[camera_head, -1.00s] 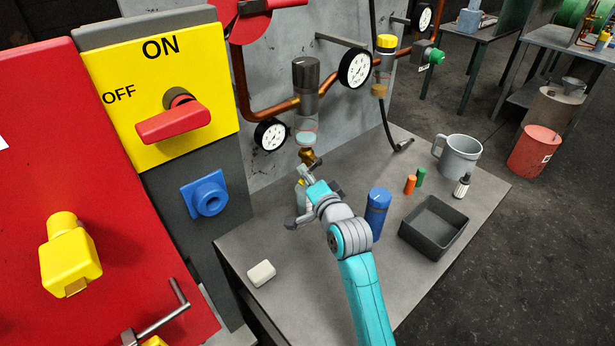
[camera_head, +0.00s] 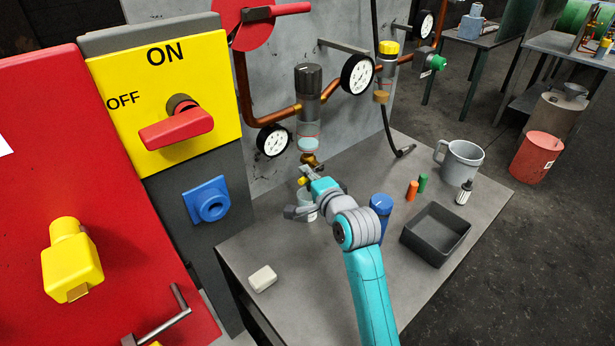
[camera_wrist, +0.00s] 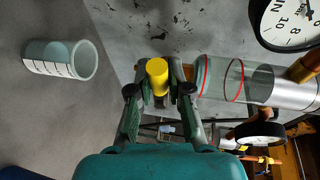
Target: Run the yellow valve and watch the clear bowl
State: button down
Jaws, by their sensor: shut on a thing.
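The yellow valve (camera_wrist: 157,72) is a small yellow knob, upright between my fingertips in the wrist view. My gripper (camera_wrist: 159,88) is shut on it. In the head view my gripper (camera_head: 308,176) is at the brass drain under the clear bowl, and only a bit of yellow shows there. The clear bowl (camera_wrist: 219,79) lies just right of the fingers in the wrist view, with red ring marks. In the head view the bowl (camera_head: 309,124) hangs under a dark cap, with a pale teal layer at its bottom. The exact liquid level is hard to read.
A graduated beaker (camera_wrist: 62,59) stands on the bench below the drain, partly behind my gripper in the head view. A blue canister (camera_head: 381,206) is close right of my arm. A dark tray (camera_head: 436,234), grey mug (camera_head: 460,161) and white block (camera_head: 263,279) sit farther off.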

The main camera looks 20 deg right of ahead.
jog(key=shift+f, duration=0.1)
jog(key=c, duration=1.1)
grip_release()
jog(key=s, duration=0.4)
jog(key=s+r, duration=0.1)
jog(key=s, duration=0.3)
jog(key=s+r, duration=0.1)
jog(key=s, duration=0.2)
jog(key=shift+s+d+r, duration=0.1)
jog(key=shift+s+d, duration=0.2)
jog(key=shift+s, duration=0.1)
